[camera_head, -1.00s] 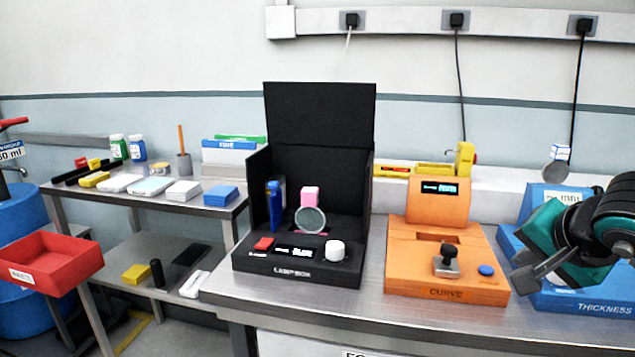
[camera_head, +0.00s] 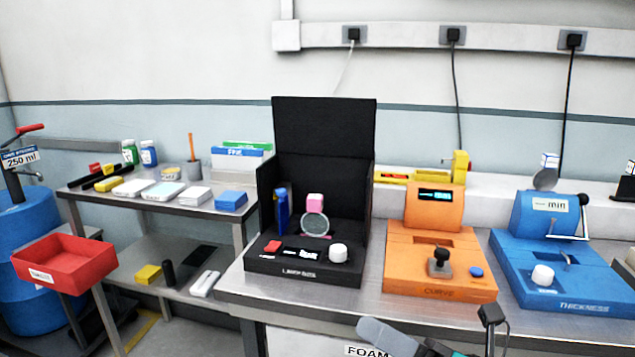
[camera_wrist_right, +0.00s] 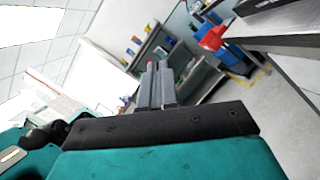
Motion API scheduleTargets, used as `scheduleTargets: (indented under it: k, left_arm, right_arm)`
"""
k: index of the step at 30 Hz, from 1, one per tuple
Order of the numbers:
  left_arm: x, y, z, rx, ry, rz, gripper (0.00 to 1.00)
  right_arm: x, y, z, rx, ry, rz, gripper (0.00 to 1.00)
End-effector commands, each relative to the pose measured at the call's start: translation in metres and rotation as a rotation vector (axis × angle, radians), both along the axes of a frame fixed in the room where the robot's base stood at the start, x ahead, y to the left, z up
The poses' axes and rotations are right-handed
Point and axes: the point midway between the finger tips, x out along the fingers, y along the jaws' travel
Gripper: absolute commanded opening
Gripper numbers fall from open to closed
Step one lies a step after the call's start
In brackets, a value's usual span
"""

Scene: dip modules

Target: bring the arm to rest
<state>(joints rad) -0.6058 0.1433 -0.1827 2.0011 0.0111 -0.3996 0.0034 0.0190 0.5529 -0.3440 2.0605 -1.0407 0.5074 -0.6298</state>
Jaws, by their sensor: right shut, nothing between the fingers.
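My right gripper (camera_head: 372,327) shows at the bottom edge of the head view, in front of the bench and low. Its grey fingers point up and left; the rest of the hand is mostly cut off by the frame. In the right wrist view the two grey fingers (camera_wrist_right: 156,70) lie side by side, shut and empty, in front of the black palm and teal hand body. My left gripper is in neither view.
The metal bench carries a black lamp box (camera_head: 305,268), an orange curve device (camera_head: 440,280) and a blue thickness device (camera_head: 575,285). A red tray (camera_head: 65,265) and a side shelf (camera_head: 225,215) with small items stand left. Floor shows in the wrist view.

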Motion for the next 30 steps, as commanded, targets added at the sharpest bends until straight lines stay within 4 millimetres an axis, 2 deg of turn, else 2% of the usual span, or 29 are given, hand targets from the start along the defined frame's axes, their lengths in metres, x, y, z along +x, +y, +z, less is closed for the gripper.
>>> scheduleTargets:
  k: [1,4,5,7,9,12,15,18,21,30]
  left_arm:
    - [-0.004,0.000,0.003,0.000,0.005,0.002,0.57]
    - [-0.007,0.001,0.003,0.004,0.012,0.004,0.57]
    - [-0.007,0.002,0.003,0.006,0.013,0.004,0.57]
    - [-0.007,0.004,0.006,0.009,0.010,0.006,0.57]
    - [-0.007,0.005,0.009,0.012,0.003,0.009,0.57]
    - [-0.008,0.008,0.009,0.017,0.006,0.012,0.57]
    - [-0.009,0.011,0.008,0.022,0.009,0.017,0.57]
    - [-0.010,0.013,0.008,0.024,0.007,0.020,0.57]
    - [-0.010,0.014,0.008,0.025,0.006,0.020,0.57]
    - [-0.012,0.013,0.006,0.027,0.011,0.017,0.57]
  right_arm:
    - [0.006,-0.011,-0.008,0.177,0.197,-0.067,0.00]
    - [0.017,-0.040,-0.042,0.523,0.575,-0.210,0.00]
    - [0.018,-0.050,-0.058,0.626,0.690,-0.256,0.00]
    - [0.013,-0.070,-0.100,0.867,0.954,-0.371,0.00]
    - [-0.004,-0.087,-0.147,1.096,1.199,-0.491,0.00]
    - [-0.036,-0.098,-0.203,1.355,1.463,-0.634,0.00]
    - [-0.068,-0.102,-0.241,1.539,1.640,-0.743,0.00]
    - [-0.090,-0.101,-0.262,1.654,1.743,-0.813,0.00]
    - [-0.100,-0.101,-0.271,1.707,1.789,-0.844,0.00]
    - [-0.101,-0.100,-0.273,1.711,1.795,-0.849,0.00]
